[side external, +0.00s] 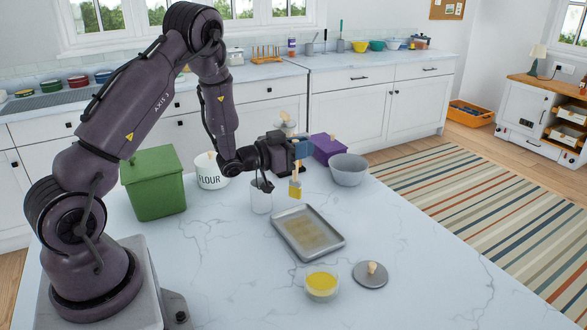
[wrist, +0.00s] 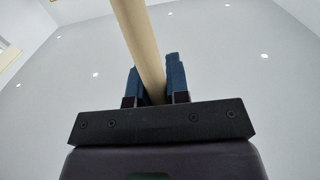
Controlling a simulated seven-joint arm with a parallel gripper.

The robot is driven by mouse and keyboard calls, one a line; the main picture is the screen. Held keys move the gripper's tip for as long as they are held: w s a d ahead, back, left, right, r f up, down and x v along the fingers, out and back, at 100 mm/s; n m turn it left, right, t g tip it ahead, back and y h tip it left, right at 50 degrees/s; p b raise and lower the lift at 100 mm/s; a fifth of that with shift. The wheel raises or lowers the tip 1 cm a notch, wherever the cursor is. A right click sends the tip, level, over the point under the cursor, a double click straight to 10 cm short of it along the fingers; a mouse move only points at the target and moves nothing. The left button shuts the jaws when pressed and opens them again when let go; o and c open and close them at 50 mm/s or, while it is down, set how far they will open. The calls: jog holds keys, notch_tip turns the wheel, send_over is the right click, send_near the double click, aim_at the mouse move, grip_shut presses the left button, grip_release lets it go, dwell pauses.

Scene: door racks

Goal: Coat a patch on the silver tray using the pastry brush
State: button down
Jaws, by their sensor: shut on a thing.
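The pastry brush (side external: 295,188) has a pale wooden handle and a yellow head that points down. My gripper (side external: 301,150) is shut on its handle and holds it above the back end of the silver tray. The handle also shows between the blue fingers in the wrist view (wrist: 146,55). The silver tray (side external: 325,251) lies flat on the counter, with a brownish patch in its middle. A clear bowl of yellow stuff (side external: 321,281) stands in front of the tray. The brush head is out of the wrist view, which shows mostly ceiling.
A grey lid with a knob (side external: 370,275) lies right of the yellow bowl. A white cup with dark utensils (side external: 261,199), a FLOUR canister (side external: 212,173) and a green bin (side external: 153,185) stand left. A grey bowl (side external: 348,171) and purple box (side external: 328,149) stand behind.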

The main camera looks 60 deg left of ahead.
jog(key=w+d, duration=0.3)
jog(key=d, duration=0.7)
jog(key=shift+f, duration=4.15)
jog(key=shift+s+a, duration=0.6)
jog(key=shift+a, duration=5.75)
jog(key=shift+d, duration=6.7)
jog(key=shift+s+a, duration=1.4)
jog(key=shift+a, duration=5.05)
notch_tip(320, 180, up, 8)
jog(key=shift+y, duration=0.3)
